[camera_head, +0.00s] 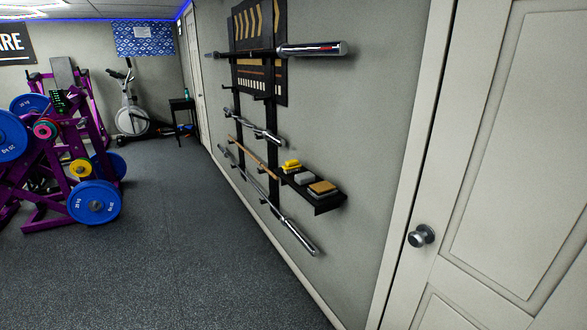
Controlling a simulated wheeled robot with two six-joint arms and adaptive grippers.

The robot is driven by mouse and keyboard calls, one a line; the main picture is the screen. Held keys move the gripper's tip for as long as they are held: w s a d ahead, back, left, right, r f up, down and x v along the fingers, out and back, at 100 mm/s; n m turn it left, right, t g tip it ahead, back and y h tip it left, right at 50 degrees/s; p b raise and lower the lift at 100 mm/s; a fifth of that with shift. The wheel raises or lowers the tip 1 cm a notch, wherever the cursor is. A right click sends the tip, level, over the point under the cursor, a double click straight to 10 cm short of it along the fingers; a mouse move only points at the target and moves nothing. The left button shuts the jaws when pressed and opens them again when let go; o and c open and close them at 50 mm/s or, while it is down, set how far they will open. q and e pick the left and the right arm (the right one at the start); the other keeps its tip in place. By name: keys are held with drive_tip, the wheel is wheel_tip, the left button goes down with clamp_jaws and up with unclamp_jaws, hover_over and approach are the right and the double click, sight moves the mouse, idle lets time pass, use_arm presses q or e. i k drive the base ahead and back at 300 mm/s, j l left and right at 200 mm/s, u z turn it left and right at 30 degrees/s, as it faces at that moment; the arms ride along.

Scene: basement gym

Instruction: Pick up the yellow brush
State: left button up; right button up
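A small yellow object, which looks like the yellow brush (291,165), sits at the far left end of a small black wall shelf (326,204). It is too small to make out its bristles or handle. A grey-white block (304,178) and a tan-topped block (322,188) lie beside it on the same shelf, nearer to me. Neither of my grippers shows in the head view.
Barbells (312,49) hang on a black wall rack (272,130) around the shelf. One long bar (300,238) slopes down just below it. A white door (515,150) stands at right. Purple weight machines (55,205) stand at left. The dark floor (190,260) between is clear.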

sight(292, 166)
drive_tip(key=z, duration=0.25)
drive_tip(key=i+j+z, duration=1)
drive_tip(key=j, duration=0.2)
